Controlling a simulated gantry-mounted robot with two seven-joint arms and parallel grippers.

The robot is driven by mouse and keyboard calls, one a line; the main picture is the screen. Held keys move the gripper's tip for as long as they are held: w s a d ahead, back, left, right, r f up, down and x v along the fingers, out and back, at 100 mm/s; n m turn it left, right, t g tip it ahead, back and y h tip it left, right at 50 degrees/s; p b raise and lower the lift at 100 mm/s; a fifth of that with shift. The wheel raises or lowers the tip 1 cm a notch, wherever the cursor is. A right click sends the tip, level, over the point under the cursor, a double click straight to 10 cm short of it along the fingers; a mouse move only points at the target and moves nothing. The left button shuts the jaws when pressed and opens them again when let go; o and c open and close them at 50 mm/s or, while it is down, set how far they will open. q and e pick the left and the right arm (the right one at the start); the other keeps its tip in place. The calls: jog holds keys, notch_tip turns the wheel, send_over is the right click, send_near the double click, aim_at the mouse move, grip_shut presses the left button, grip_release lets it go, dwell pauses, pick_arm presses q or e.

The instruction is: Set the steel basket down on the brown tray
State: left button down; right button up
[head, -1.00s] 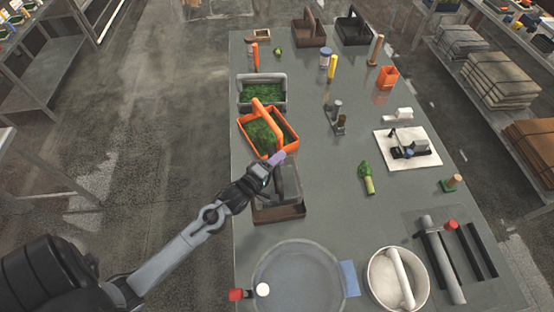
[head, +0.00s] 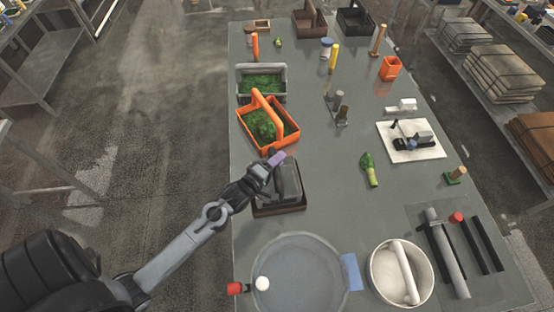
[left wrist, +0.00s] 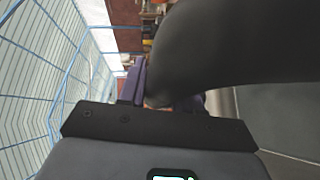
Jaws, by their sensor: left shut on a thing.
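The steel basket (head: 289,184) is dark grey and hangs from or stands under my left gripper (head: 277,159) in the head view. The gripper's purple fingers are shut on the basket's handle. In the left wrist view the handle (left wrist: 230,45) shows as a large dark curve beside the purple fingers (left wrist: 135,82). The brown tray (head: 280,210) lies directly below the basket, and its front and side rims show. My gripper and the basket hide the rest of the tray. I cannot tell whether the basket's bottom touches it. My right gripper is out of view.
An orange basket (head: 245,137) with green contents stands just behind the tray, with a grey bin (head: 240,78) behind it. A large round clear basin (head: 300,275) is in front, and a white pail (head: 376,277) stands to its right.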

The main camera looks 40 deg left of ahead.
pick_arm(q)
jog(key=shift+f+b, duration=0.6)
jog(key=shift+f, duration=0.8)
jog(key=shift+f, duration=0.5)
dwell(0.6)
jog(key=c, duration=0.8)
grip_release()
jog(key=shift+o, duration=0.5)
